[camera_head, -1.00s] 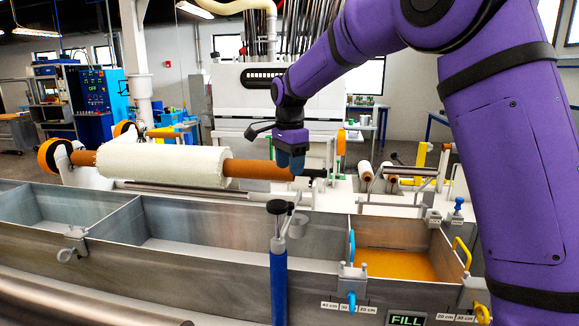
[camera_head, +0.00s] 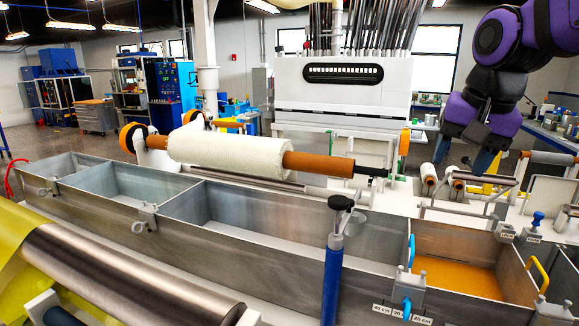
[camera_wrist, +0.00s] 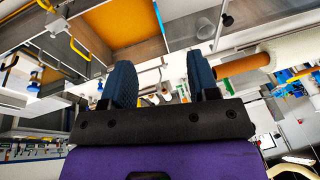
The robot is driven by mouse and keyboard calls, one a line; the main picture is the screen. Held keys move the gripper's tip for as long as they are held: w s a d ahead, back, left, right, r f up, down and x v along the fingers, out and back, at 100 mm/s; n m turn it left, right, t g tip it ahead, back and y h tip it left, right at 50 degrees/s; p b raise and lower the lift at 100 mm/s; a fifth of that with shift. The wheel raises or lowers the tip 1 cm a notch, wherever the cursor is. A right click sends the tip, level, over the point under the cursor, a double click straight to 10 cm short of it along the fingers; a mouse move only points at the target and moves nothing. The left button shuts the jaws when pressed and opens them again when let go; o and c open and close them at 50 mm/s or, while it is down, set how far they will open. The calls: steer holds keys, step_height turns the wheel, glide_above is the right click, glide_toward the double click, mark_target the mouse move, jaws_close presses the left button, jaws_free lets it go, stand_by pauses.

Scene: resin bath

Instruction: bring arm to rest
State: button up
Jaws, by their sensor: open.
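My gripper (camera_head: 484,160) hangs from my purple arm at the upper right of the head view, above the machine's right end. In the wrist view, its two dark blue fingers (camera_wrist: 162,88) stand wide apart with nothing between them. It is open and empty. In the head view it is beyond the resin bath, and I cannot tell its exact height above the parts below.
The long metal bath (camera_head: 270,232) runs across the front, with orange resin (camera_head: 455,276) in its right compartment. A white fabric roll (camera_head: 230,153) lies behind it. A blue post (camera_head: 333,270) stands in front. A steel roller (camera_head: 130,275) is at lower left.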

steer(key=s+d+f+n+t, duration=0.1)
steer(key=s+f+n, duration=0.1)
steer(key=s, duration=0.5)
steer(key=s+d+f+n+t, duration=0.1)
steer(key=s+d+f+n, duration=0.1)
steer(key=s, duration=0.5)
steer(key=shift+s+f+n+h, duration=0.3)
steer(key=shift+s+f+n, duration=0.1)
steer(key=shift+n, duration=0.3)
